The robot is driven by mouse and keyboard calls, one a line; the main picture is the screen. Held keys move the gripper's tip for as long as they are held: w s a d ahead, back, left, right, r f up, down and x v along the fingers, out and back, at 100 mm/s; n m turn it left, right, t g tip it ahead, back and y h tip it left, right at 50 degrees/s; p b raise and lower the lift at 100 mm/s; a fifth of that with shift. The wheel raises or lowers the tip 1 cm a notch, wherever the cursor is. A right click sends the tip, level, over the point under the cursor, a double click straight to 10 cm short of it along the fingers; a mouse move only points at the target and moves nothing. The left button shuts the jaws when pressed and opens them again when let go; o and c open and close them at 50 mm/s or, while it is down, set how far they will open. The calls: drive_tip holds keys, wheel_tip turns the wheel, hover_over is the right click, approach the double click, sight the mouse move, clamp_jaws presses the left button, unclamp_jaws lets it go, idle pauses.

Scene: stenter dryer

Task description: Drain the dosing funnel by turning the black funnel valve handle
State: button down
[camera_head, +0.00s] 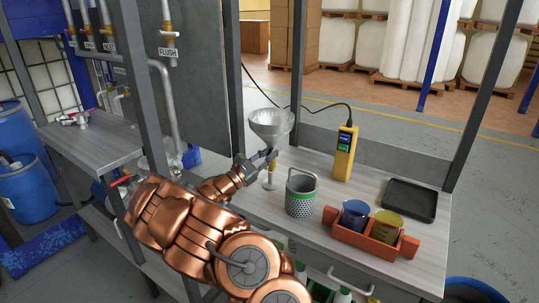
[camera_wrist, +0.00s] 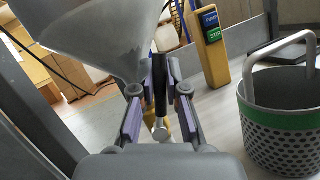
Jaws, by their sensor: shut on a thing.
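A metal valve part and yellow fitting show just below the handle. In the head view my gripper (camera_head: 262,161) is at the stem under the funnel, and the handle is mostly hidden by the fingers.
A perforated basket (camera_head: 301,196) with a green band stands close to the right of the stem. An orange rack (camera_head: 364,238) holds blue and yellow cups. A black tray (camera_head: 410,199) lies at right. Grey frame posts border the bench.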

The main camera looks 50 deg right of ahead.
drive_tip(key=c, duration=1.2)
unclamp_jaws()
drive_tip(key=shift+o, duration=0.2)
